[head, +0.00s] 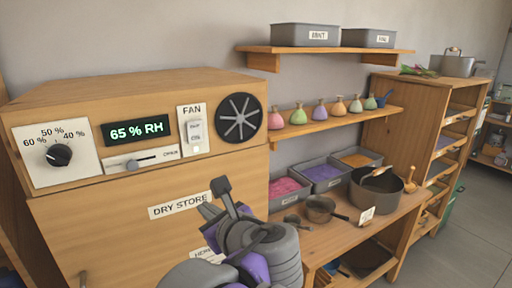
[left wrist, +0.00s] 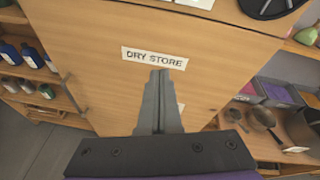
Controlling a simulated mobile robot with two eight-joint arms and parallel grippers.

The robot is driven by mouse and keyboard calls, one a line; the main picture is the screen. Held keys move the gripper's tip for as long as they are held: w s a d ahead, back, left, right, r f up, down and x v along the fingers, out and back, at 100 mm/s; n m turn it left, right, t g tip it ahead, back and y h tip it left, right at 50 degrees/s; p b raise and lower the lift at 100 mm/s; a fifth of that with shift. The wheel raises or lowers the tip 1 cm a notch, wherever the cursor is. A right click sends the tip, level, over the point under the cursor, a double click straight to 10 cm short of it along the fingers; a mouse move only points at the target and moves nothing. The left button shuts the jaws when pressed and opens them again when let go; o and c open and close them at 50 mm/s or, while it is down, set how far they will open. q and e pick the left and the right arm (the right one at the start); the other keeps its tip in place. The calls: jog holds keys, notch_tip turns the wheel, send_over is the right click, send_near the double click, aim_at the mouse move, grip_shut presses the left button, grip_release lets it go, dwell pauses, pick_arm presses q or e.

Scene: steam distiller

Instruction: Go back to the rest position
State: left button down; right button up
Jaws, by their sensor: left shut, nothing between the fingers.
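My left gripper (head: 215,198) is in front of the wooden dry store cabinet (head: 110,235), near its "DRY STORE" label (head: 180,205). In the left wrist view its fingers (left wrist: 160,78) are together and empty, pointing at the cabinet front just below that label. I cannot tell whether the fingertips touch the panel. The cabinet's control panel has a black knob (head: 58,155), a green "65 % RH" display (head: 136,130), a slider (head: 141,162), a fan switch (head: 195,130) and a round fan grille (head: 239,118). My right gripper is not in view.
Right of the cabinet, a workbench (head: 385,215) holds trays of coloured material (head: 322,178), a small pan (head: 320,208) and a large dark pot (head: 377,188). A shelf (head: 340,122) with several small flasks is above it. Floor (head: 460,230) is clear at the far right.

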pick_arm(q)
jog(key=s+a+f+n+g+h, duration=0.1)
jog(key=s+f+n+g+h, duration=0.1)
jog(key=s+f+n, duration=0.3)
jog(key=s+a+f+n+g+h, duration=0.2)
jog(key=s+f+n, duration=0.4)
jog(key=f+n, duration=0.6)
jog(key=s+a+f+n+g+h, duration=0.2)
jog(key=s+f+n+h, duration=0.2)
jog(key=f, duration=1.3)
jog(key=s+n, duration=0.2)
jog(key=n, duration=0.2)
jog(key=shift+s+f+n+h, duration=0.15)
jog(key=shift+f+n+h, duration=0.15)
jog(key=shift+f, duration=0.05)
